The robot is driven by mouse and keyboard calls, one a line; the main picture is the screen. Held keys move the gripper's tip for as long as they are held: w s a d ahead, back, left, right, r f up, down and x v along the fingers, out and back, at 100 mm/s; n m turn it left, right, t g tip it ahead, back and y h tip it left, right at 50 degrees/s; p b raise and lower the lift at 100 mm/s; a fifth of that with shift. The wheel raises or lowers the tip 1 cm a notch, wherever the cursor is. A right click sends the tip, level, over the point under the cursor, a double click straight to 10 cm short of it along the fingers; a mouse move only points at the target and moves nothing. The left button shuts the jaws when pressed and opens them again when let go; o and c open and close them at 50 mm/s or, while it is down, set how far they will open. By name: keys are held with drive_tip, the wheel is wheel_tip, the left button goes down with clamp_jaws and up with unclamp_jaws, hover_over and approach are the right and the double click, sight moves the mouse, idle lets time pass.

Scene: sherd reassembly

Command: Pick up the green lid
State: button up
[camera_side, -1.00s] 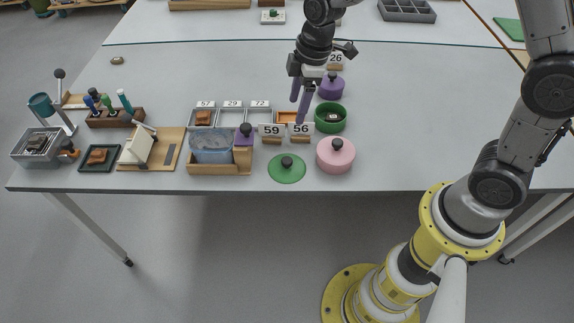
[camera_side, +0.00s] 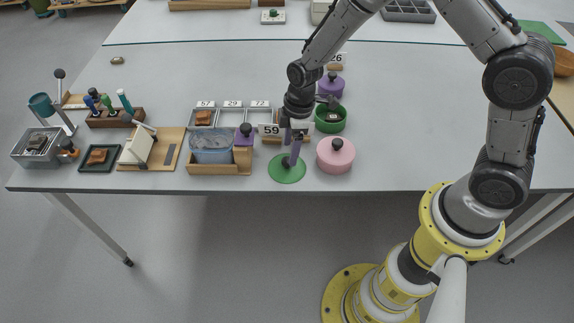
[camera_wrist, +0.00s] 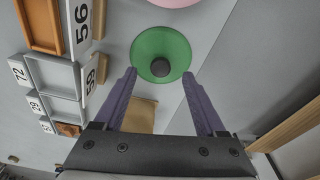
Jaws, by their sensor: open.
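The green lid (camera_side: 287,174) lies flat on the table near its front edge. I cannot tell how far the fingertips are above the lid.
A pink lidded pot (camera_side: 335,156) stands close to the right of the lid. A green pot (camera_side: 330,118) and a purple pot (camera_side: 331,86) stand behind. A wooden holder with a blue tub (camera_side: 212,148) is to the left. Number cards 59 (camera_side: 269,129) and 56 (camera_wrist: 82,20) stand behind the lid.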

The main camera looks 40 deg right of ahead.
sight(287, 160)
drive_tip(key=shift+w+a+f, duration=0.1)
drive_tip(key=shift+a+f, duration=0.1)
drive_tip(key=shift+f, duration=0.7)
drive_tip(key=shift+w+a+f, duration=0.1)
drive_tip(key=shift+a+f, duration=0.1)
drive_tip(key=shift+f, duration=0.65)
clamp_jaws()
